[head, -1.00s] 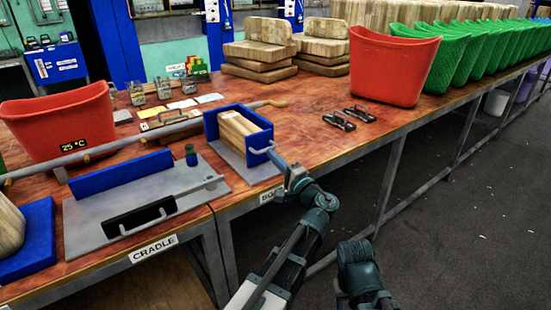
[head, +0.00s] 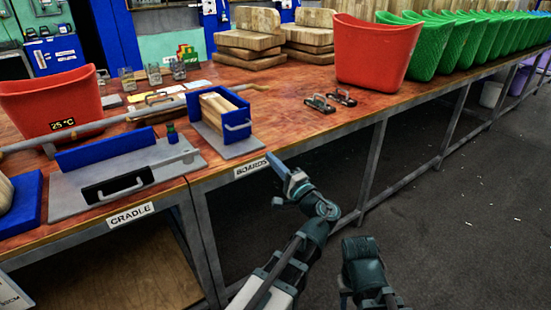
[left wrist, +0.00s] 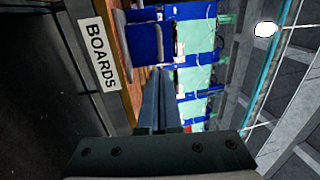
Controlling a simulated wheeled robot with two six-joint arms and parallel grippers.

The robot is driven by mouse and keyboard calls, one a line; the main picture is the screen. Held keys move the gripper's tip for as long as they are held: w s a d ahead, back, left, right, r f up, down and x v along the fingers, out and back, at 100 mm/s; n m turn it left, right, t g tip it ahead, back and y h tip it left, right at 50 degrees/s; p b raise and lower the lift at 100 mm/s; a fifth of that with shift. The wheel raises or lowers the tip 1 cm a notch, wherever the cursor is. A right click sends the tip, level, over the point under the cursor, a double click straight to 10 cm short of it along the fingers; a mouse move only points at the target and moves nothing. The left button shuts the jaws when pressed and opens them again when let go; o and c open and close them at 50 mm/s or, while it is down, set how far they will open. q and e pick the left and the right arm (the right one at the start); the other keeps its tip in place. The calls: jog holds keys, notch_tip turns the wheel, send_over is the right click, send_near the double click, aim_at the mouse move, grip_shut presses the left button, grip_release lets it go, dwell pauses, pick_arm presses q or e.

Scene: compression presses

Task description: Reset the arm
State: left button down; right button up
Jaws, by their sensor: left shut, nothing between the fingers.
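My left gripper (head: 275,163) is shut and empty. It is in front of the table edge, near the BOARDS label (head: 252,168), apart from the blue box's handle (head: 238,126). In the left wrist view its fingers (left wrist: 157,98) are together, with the BOARDS label (left wrist: 102,57) to their left. The blue box (head: 240,108) stands on a grey plate with a wooden board (head: 218,106) inside it. My right arm shows at the bottom, but its gripper cannot be seen.
The grey cradle (head: 75,197) with a blue wall and dark handle sits left of the box. Two dark handles (head: 330,101) lie on the table. Red bins (head: 375,50) (head: 50,105), stacked boards (head: 250,40) and green bins stand behind. The floor (head: 450,220) at right is clear.

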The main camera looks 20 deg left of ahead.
pick_arm(q)
jog(key=s+d+f+n+g+h, duration=0.2)
jog(key=s+f+g+h, duration=0.25)
jog(key=f, duration=0.45)
jog(key=s+d+f+n+g+h, duration=0.1)
jog(key=s+f+n+g+h, duration=0.15)
jog(key=s+f, duration=0.55)
jog(key=s+d+f+g+h, duration=0.6)
jog(key=s+d+f+h, duration=0.25)
jog(key=d, duration=0.45)
notch_tip(320, 180, up, 29)
jog(key=p, duration=2.9)
jog(key=shift+s+f+m+t, duration=0.15)
jog(key=shift+m+t, duration=0.15)
jog(key=shift+m, duration=0.15)
